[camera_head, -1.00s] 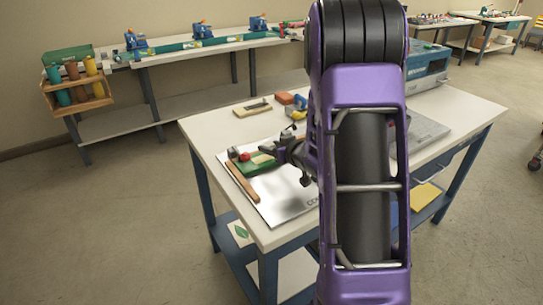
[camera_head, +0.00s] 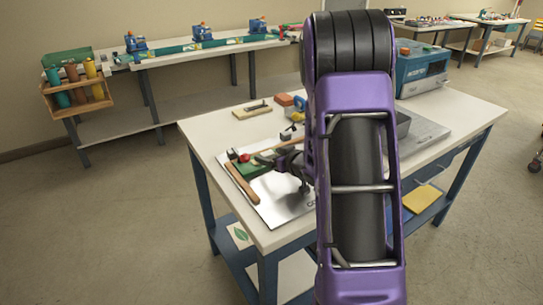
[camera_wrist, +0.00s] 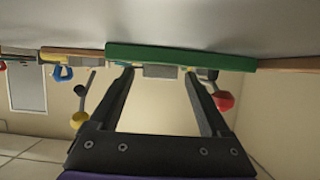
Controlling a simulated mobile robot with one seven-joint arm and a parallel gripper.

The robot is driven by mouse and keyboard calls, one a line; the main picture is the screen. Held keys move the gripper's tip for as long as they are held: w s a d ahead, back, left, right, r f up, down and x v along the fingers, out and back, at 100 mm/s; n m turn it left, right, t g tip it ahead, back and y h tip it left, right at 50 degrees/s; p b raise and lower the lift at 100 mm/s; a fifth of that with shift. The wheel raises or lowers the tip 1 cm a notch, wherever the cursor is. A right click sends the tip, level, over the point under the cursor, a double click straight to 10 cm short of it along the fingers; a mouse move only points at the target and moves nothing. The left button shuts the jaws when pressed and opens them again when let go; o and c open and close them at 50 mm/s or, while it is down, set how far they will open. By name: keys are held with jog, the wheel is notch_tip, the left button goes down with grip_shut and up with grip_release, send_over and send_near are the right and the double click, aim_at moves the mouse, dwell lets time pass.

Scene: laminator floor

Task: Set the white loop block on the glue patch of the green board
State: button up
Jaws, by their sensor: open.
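The green board (camera_head: 253,167) lies at the left of the table in the head view, with a red knob (camera_head: 245,158) at its far side. The wrist view is upside down and shows the board's long edge (camera_wrist: 180,56) across the top. My gripper (camera_head: 268,161) is open, low at the board's right side. In the wrist view its two fingers reach towards the board's edge, apart from each other. A pale grey-white block (camera_wrist: 160,71) shows between the fingertips, against the board; it may be the white loop block, but its loop cannot be made out. The glue patch is not clear.
A wooden strip (camera_head: 241,183) borders the board on the left. A shiny sheet (camera_head: 287,204) lies in front. A wooden block (camera_head: 252,110) and an orange block (camera_head: 283,99) lie behind. A blue-grey machine (camera_head: 422,70) stands at the back right. My arm hides the table's middle.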

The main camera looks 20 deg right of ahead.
jog(key=shift+s+r, duration=0.1)
jog(key=shift+r, duration=0.15)
jog(key=p+v, duration=0.1)
jog(key=v, duration=1)
jog(key=shift+s+d+r, duration=0.1)
jog(key=shift+s+r, duration=0.05)
jog(key=shift+s, duration=0.2)
